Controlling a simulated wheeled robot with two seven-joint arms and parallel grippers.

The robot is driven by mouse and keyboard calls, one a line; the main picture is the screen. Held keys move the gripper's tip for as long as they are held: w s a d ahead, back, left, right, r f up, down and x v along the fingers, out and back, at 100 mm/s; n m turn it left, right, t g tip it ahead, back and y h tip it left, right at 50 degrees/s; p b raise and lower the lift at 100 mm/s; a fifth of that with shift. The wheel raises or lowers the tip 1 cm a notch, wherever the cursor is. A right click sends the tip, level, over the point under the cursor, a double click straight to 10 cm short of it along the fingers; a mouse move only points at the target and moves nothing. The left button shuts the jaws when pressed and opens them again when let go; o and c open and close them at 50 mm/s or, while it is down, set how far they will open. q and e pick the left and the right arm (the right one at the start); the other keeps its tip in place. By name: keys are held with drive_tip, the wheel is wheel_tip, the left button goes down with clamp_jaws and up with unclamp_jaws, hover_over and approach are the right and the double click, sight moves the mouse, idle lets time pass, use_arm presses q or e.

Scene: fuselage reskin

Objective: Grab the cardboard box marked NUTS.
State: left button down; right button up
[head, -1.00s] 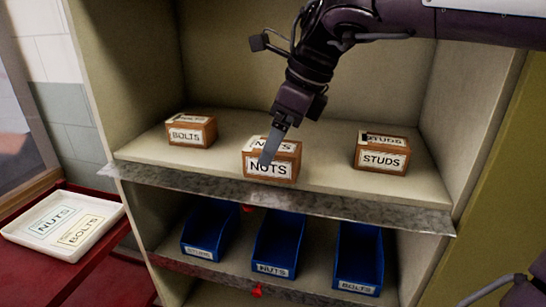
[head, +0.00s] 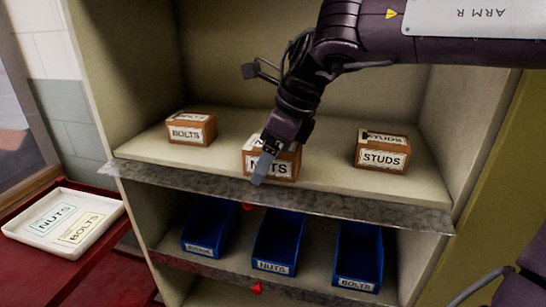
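The cardboard box marked NUTS (head: 284,166) sits in the middle of the upper shelf, near its front edge. Its white front label shows, partly covered by my gripper. My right gripper (head: 263,167) comes down from the upper right and is in front of the box's left part. Only one grey finger shows clearly, so its opening is hidden, and I cannot tell whether it touches the box. My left gripper is not in view.
A BOLTS box (head: 191,129) stands to the left and a STUDS box (head: 381,153) to the right on the shelf (head: 330,169). Several blue bins, including one marked NUTS (head: 278,245), sit below. A white tray (head: 98,237) with NUTS and BOLTS labels lies at left.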

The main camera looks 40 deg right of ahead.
drive_tip(key=shift+c, duration=0.4)
drive_tip(key=shift+f, duration=0.15)
drive_tip(key=c, duration=1.2)
drive_tip(key=shift+c, duration=0.5)
